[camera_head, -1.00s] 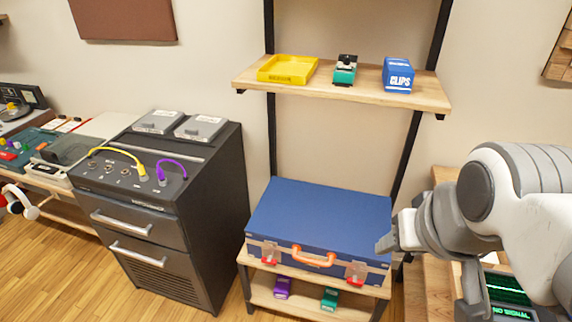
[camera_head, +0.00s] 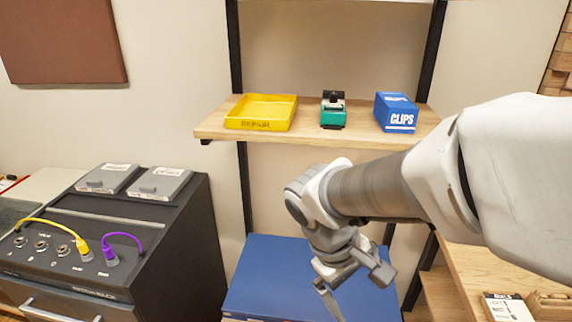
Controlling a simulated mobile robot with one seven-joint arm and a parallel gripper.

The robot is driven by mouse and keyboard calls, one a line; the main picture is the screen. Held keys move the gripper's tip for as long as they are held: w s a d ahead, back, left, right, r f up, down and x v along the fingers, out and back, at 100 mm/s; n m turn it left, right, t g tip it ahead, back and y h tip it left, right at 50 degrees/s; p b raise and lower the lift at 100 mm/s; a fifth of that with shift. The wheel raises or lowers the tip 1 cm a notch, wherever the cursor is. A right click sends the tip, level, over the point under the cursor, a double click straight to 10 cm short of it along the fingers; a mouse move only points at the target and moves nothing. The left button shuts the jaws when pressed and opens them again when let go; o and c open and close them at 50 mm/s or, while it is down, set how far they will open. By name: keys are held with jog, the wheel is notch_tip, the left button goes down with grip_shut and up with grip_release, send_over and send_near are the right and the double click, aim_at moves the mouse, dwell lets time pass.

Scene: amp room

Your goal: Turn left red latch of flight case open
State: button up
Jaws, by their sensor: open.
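The blue flight case (camera_head: 265,275) lies on a low shelf at the bottom middle of the head view. Only its lid shows now. Its front face, with the handle and both red latches, is below the frame edge. My gripper (camera_head: 328,298) hangs above the lid, toward the right of its middle, pointing down. Its jaws are small and partly hidden in this view, and nothing shows between them. My arm reaches in from the right and covers the back right part of the lid.
A wooden shelf (camera_head: 215,125) above the case holds a yellow tray (camera_head: 262,124), a green and black device (camera_head: 333,112) and a blue CLIPS box (camera_head: 396,113). A dark cabinet (camera_head: 190,235) with yellow and purple cables stands to the left. A wooden table (camera_head: 475,262) is at right.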

jog(key=w+a+f+n+t+h+b, duration=0.3)
jog(key=a+f+n, duration=0.35)
jog(key=f, duration=0.55)
jog(key=w+a+f+n+t+h+b, duration=0.1)
jog(key=a+f+n+t+h+b, duration=0.3)
jog(key=a+f+n, duration=0.55)
jog(key=s+a+f+n+t+y+b, duration=0.2)
jog(key=s+a+f+n+t+y, duration=0.15)
jog(key=f, duration=0.55)
jog(key=s+a+f+n+t+y+b, duration=0.25)
jog(key=f+n, duration=0.25)
jog(key=f, duration=0.4)
jog(key=s+a+f+n+t+y+b, duration=0.15)
jog(key=f+n+t+y, duration=0.25)
jog(key=f, duration=0.5)
jog(key=w+b, duration=0.2)
jog(key=w, duration=1.5)
jog(key=shift+d+f, duration=0.15)
jog(key=shift+d, duration=0.3)
jog(key=shift+s, duration=0.1)
jog(key=c, duration=1.3)
